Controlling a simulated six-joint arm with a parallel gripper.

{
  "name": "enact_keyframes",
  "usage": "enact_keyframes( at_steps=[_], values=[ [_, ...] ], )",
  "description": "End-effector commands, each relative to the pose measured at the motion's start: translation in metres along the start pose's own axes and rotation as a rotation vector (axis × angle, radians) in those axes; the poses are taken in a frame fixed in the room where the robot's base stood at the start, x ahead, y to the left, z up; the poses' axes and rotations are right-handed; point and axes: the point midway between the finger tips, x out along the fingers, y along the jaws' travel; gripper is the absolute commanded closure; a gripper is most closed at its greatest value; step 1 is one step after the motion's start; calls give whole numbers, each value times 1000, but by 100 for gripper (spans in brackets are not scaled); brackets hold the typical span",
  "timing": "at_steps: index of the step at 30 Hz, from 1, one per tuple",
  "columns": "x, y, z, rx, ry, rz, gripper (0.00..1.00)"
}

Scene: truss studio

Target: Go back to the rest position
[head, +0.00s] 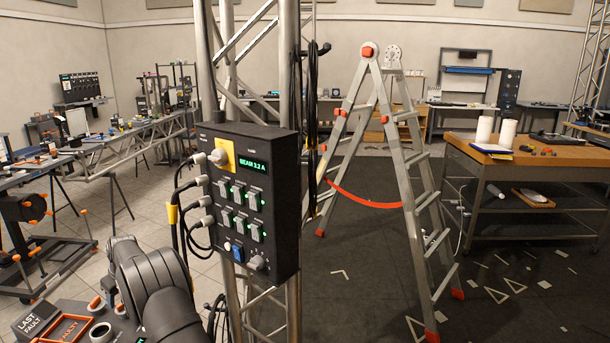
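The task names no object. Dark grey links of my arm (155,285) show at the lower left, bent over at the top. My gripper is not in view, so I cannot see its fingers or whether it holds anything. A black control box (283,215) is mounted on the metal truss (290,45) to the right of my arm. Its face has a green-lit display, a grey knob on a yellow plate, several switches and a blue button. Several cables (183,200) plug into its left side. A gap shows between the box and the visible arm links.
A stepladder (408,170) stands right of the box. A wood-topped bench (560,160) is farther right.

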Motion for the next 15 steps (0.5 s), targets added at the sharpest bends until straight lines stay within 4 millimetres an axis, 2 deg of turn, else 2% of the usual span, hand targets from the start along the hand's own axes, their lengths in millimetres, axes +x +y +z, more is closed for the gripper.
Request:
enact_keyframes(
  at_steps=[14,15],
  values=[
    [-90,0,0,1,2,1,41],
    [-78,0,2,1,-5,-2,41]
  ],
)
